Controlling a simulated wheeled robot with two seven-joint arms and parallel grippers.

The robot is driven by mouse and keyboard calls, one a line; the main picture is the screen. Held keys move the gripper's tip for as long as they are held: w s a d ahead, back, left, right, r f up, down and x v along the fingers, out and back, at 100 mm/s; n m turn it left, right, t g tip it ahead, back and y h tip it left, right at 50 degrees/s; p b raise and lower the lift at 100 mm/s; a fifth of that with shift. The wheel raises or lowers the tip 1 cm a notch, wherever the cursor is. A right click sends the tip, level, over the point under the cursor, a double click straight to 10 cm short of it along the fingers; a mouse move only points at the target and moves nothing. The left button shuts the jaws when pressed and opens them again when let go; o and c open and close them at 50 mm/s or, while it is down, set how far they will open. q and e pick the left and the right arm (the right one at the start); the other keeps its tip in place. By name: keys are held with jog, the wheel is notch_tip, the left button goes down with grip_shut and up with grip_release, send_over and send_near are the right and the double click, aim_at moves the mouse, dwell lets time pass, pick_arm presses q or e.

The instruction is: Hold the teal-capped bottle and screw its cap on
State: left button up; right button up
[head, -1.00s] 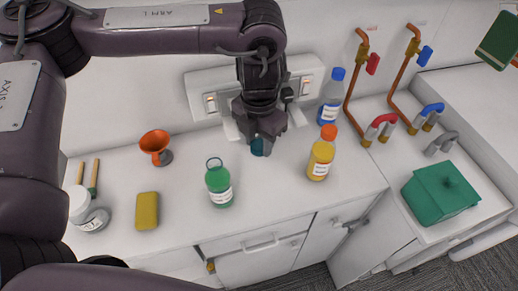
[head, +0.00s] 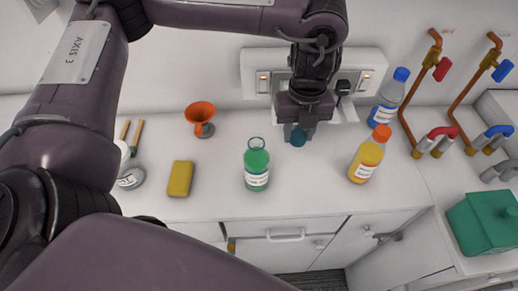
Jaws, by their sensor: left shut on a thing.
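My left gripper (head: 299,130) points down and is shut on a small dark teal cap (head: 298,138). It is behind and to the right of a green bottle (head: 257,168). The green bottle stands upright on the white counter, has a white label, and shows a ring-like open neck with no cap on it. The cap is apart from the bottle. I cannot tell how far the cap is above the counter. My right gripper is not in view.
A yellow bottle with an orange cap (head: 368,155) and a blue-capped bottle (head: 389,98) stand to the right. An orange funnel (head: 201,116), a yellow sponge (head: 180,178) and a jar (head: 130,178) are to the left. A socket panel (head: 262,68) is behind. Pipes and a green box (head: 484,224) are far right.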

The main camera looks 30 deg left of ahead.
pick_arm(q)
jog(key=n, duration=0.2)
jog(key=f+n, duration=0.1)
jog(key=n, duration=0.1)
jog(key=f+n+b, duration=0.1)
jog(key=shift+w+a+n, duration=0.1)
jog(key=shift+a+n, duration=0.3)
jog(key=n, duration=0.1)
jog(key=n+b, duration=0.1)
jog(key=n, duration=0.1)
jog(key=shift+a+f, duration=0.2)
jog(key=shift+f, duration=0.05)
jog(key=n, duration=0.3)
jog(key=f+n+b, duration=0.1)
jog(key=n, duration=0.1)
jog(key=shift+a+f, duration=0.1)
jog(key=shift+a, duration=0.25)
jog(key=f+n+b, duration=0.1)
jog(key=n, duration=0.4)
jog(key=a+f+n+b, duration=0.1)
jog(key=n, duration=0.4)
jog(key=a+f+n+b, duration=0.1)
jog(key=n, duration=0.3)
jog(key=shift+w+n, duration=0.15)
jog(key=shift+n, duration=0.25)
